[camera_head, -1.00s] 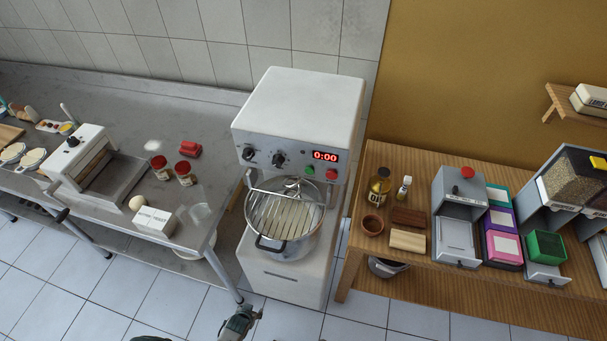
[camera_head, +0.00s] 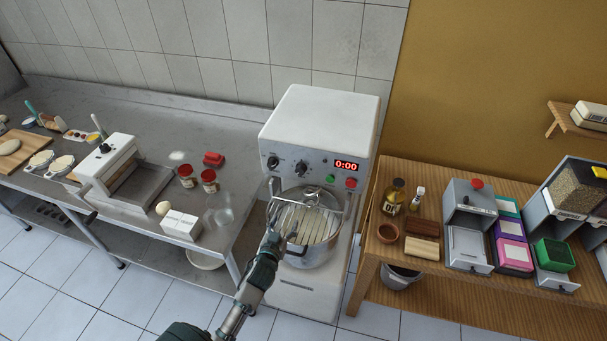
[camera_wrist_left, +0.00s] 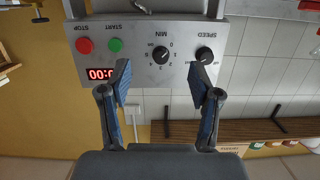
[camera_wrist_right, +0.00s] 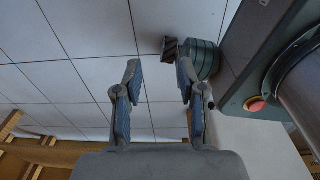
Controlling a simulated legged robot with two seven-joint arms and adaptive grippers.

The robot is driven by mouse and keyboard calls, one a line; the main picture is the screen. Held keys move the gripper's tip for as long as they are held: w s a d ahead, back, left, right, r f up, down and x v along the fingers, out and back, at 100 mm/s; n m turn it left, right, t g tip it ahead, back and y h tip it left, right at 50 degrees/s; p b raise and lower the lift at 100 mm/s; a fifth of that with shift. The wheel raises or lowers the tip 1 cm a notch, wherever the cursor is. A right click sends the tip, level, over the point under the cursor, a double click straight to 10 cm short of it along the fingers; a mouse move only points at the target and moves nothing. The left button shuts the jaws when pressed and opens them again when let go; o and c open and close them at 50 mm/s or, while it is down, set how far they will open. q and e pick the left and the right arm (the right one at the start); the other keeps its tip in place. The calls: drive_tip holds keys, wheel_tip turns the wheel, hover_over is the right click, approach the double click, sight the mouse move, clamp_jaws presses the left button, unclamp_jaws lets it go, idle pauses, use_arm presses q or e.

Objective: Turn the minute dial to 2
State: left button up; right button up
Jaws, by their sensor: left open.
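The minute dial (camera_head: 300,167) is the black knob nearer the display on the white mixer's grey panel. It also shows in the left wrist view as the MIN knob (camera_wrist_left: 160,54), upside down, with a ring of numbers. I cannot tell its exact setting. The red display (camera_head: 346,165) reads 0:00. My left gripper (camera_head: 284,232) is open and empty, in front of the mixer below the panel in the head view. In its wrist view the dial lies between and beyond its fingertips (camera_wrist_left: 157,80), apart from them. My right gripper (camera_wrist_right: 158,72) is open and empty over the floor.
The speed dial (camera_head: 272,162) is left of the minute dial. Green start (camera_head: 330,179) and red stop (camera_head: 351,183) buttons sit below the display. The mixer bowl (camera_head: 312,250) with its wire guard is beneath the panel. A steel table (camera_head: 245,180) and wooden bench (camera_head: 365,240) flank the mixer.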

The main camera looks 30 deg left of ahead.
use_arm(q)
drive_tip(key=t, duration=0.2)
approach(299, 172)
drive_tip(key=x, duration=0.4)
drive_tip(key=p+x, duration=0.1)
drive_tip(key=x, duration=0.4)
drive_tip(key=shift+s+a+f, duration=0.1)
drive_tip(key=shift+a, duration=0.1)
drive_tip(key=shift+w, duration=0.5)
drive_tip(key=shift+d, duration=0.4)
drive_tip(key=c, duration=1.1)
drive_tip(key=shift+s+a, duration=0.1)
drive_tip(key=shift+a, duration=0.15)
use_arm(e)
drive_tip(key=shift+w+a+r, duration=0.4)
drive_tip(key=shift+w+r, duration=0.1)
drive_tip(key=shift+r, duration=0.1)
